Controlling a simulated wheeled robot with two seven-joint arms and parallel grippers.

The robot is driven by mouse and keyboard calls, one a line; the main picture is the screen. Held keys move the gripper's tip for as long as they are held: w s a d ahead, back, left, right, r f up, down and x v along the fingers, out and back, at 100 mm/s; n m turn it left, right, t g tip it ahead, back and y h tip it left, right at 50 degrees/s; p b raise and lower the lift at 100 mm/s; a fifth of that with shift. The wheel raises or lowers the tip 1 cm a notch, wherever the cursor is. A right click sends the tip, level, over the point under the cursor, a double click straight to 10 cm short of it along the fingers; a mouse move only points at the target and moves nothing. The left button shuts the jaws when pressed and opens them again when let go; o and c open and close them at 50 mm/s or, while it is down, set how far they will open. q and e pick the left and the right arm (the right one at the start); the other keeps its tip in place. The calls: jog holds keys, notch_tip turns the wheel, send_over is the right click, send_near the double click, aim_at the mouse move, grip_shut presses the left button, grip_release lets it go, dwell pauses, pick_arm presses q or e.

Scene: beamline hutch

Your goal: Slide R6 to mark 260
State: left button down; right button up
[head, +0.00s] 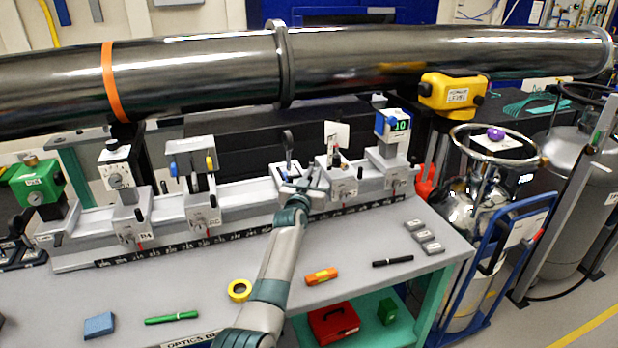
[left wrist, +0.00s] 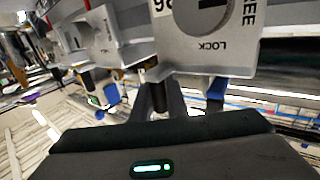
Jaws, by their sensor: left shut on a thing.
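The R6 carriage (head: 283,172) sits on the grey rail (head: 245,205), with a small dark round part standing on top. My left gripper (head: 300,188) is at its front and hides most of its face. In the left wrist view, its grey plate (left wrist: 225,45) appears upside down, with a dial marked FREE and LOCK and a partly cut-off label ending in 6. The left gripper (left wrist: 160,90) is shut on a small post below that plate. The black scale strip (head: 200,240) runs along the rail's front; its numbers, including 260, are too small to read. My right gripper is out of view.
Carriages R4 (head: 131,222) and R5 (head: 203,212) stand left of R6. A carriage with a white card (head: 342,185) is close on its right, and one with a blue-and-green display box (head: 388,165) stands beyond. A large dark pipe (head: 200,70) crosses above the rail.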

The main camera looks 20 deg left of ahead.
pick_arm(q)
jog(key=shift+s+a, duration=0.1)
jog(key=shift+a, duration=0.05)
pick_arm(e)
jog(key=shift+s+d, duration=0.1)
